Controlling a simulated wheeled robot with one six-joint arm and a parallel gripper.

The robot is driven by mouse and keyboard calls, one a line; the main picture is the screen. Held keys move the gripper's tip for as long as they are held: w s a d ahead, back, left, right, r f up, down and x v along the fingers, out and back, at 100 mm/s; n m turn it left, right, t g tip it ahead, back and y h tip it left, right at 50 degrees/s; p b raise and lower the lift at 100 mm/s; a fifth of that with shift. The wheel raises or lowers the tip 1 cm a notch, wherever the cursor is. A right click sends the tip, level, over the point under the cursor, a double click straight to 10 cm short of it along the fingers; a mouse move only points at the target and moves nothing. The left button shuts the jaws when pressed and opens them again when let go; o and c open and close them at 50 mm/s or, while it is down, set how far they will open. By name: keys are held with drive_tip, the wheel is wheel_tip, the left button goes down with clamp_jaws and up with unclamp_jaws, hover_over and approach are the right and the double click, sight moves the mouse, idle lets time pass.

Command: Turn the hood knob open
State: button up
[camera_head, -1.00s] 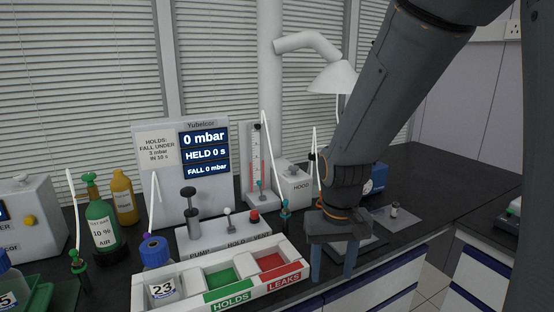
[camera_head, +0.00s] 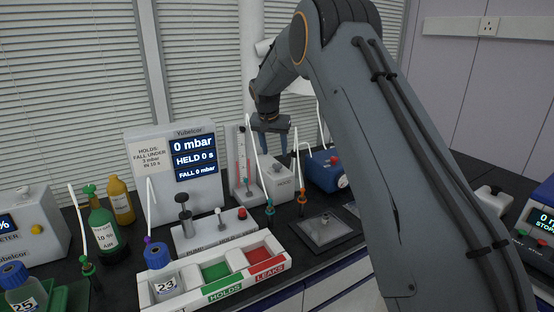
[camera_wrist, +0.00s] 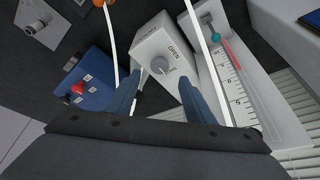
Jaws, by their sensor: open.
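The white HOOD box (camera_head: 284,188) stands on the black bench behind the tray, beside the flow tube. In the wrist view the box (camera_wrist: 165,40) has a grey round knob (camera_wrist: 159,67) on its top, with the word OPEN printed near it. My gripper (camera_wrist: 160,84) is open, with one blue finger on each side of the knob in that view. In the head view my gripper (camera_head: 272,146) points down above the box. The gap between fingertips and knob cannot be judged exactly. I see no contact.
White tubes (camera_wrist: 109,40) run close to the box on both sides. A flow tube with a red column (camera_head: 243,160) stands left of it. A blue device (camera_head: 323,172) stands to the right. The white tray (camera_head: 215,290) is in front, and a grey plate (camera_head: 322,230) lies to its right.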

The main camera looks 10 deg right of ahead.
sight(277, 164)
drive_tip(key=shift+p+x, duration=1.25)
drive_tip(key=shift+x, duration=2.25)
drive_tip(key=c, duration=1.1)
